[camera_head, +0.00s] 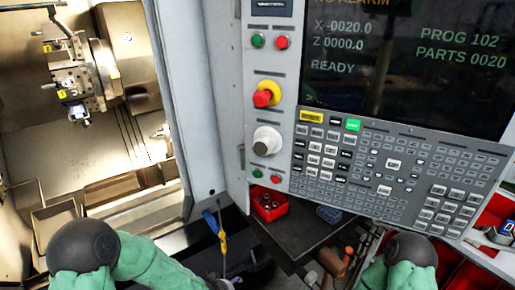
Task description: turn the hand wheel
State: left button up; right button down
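The hand wheel (267,140) is a round pale grey knob on the left strip of the machine's control panel. It sits below a red mushroom button on a yellow collar. Nothing touches it or covers it. My green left arm comes in at the lower left and runs along the bottom edge, well below the hand wheel. My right arm shows at the bottom right, below the keypad. Neither gripper can be made out in this view.
The emergency stop button (266,94) and small green and red buttons surround the hand wheel. The keypad (390,178) and screen (408,55) lie to its right. A red bin (268,204) stands on the dark shelf below. The open lathe chamber (90,150) is at left.

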pick_arm(q)
jog(key=w+d+r+m+t+b, duration=0.1)
jog(key=w+r+t, duration=0.1)
jog(key=w+r, duration=0.45)
jog(key=m+t+h+b, duration=0.4)
jog(key=t, duration=0.5)
send_near(261, 148)
jog(key=b+x, duration=0.1)
jog(key=x, duration=0.8)
jog(key=shift+w+d+b, duration=0.1)
jog(key=shift+w+b, duration=0.1)
jog(key=shift+b, duration=0.15)
jog(key=shift+x, duration=0.85)
jog(key=shift+c, duration=0.4)
jog(key=c, duration=0.8)
